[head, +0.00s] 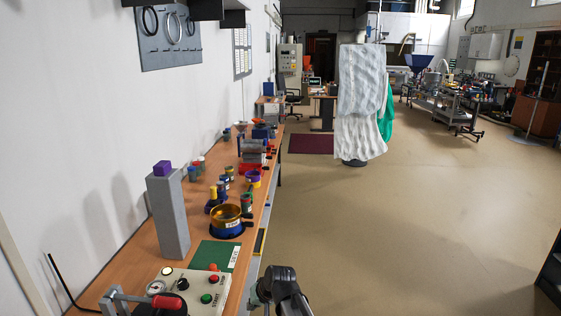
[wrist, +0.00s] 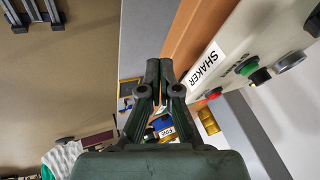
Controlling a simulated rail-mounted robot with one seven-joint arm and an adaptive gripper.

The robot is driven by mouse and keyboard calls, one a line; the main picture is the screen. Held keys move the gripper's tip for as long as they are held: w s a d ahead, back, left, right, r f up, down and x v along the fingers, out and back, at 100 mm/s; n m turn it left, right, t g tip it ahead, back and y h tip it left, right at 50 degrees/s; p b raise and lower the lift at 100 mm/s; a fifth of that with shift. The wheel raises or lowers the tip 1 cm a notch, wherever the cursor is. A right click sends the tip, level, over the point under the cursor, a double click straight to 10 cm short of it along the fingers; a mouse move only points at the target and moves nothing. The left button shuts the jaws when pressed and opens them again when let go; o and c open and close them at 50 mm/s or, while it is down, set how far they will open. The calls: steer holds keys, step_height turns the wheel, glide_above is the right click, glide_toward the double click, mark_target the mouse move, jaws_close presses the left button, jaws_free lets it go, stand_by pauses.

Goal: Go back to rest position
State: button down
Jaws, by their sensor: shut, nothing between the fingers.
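My gripper shows in the wrist view (wrist: 158,64), its two dark fingers together at the tips with nothing between them. It is beside the bench, near the shaker control box (wrist: 231,62) with its red and green buttons. In the head view a dark part of my arm shows at the bottom centre, beside the bench's right edge, and the fingertips cannot be made out there. The shaker control box also shows in the head view (head: 214,287), on the near end of the wooden bench (head: 136,262).
A grey column with a purple block (head: 168,215), a green mat (head: 214,255) and a gold-and-blue sieve pan (head: 227,222) stand on the bench. Smaller containers stand farther back. The floor (head: 400,230) to the right is clear. A white-draped object (head: 360,100) stands beyond.

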steer(key=s+d+f+m+g+h, duration=0.1)
steer(key=s+d+f+h, duration=0.1)
steer(key=s+d+f, duration=0.55)
steer(key=s+d+f+g+h, duration=0.15)
steer(key=s+d, duration=0.25)
steer(key=d, duration=0.7)
steer(key=s+d+f+m+g+h, duration=0.1)
steer(key=s+d+f+h, duration=0.1)
steer(key=s+d+f, duration=0.55)
steer(key=s+f+g, duration=0.2)
steer(key=s+f, duration=0.3)
steer(key=s, duration=0.4)
steer(key=s+f+g, duration=0.2)
steer(key=s+f, duration=0.3)
steer(key=s, duration=0.4)
steer(key=s+d+f+g, duration=0.1)
steer(key=s+f+g, duration=0.2)
steer(key=s+f, duration=0.3)
steer(key=s, duration=0.3)
steer(key=shift+s, duration=0.15)
steer(key=shift+d+y, duration=0.1)
steer(key=shift+y, duration=0.15)
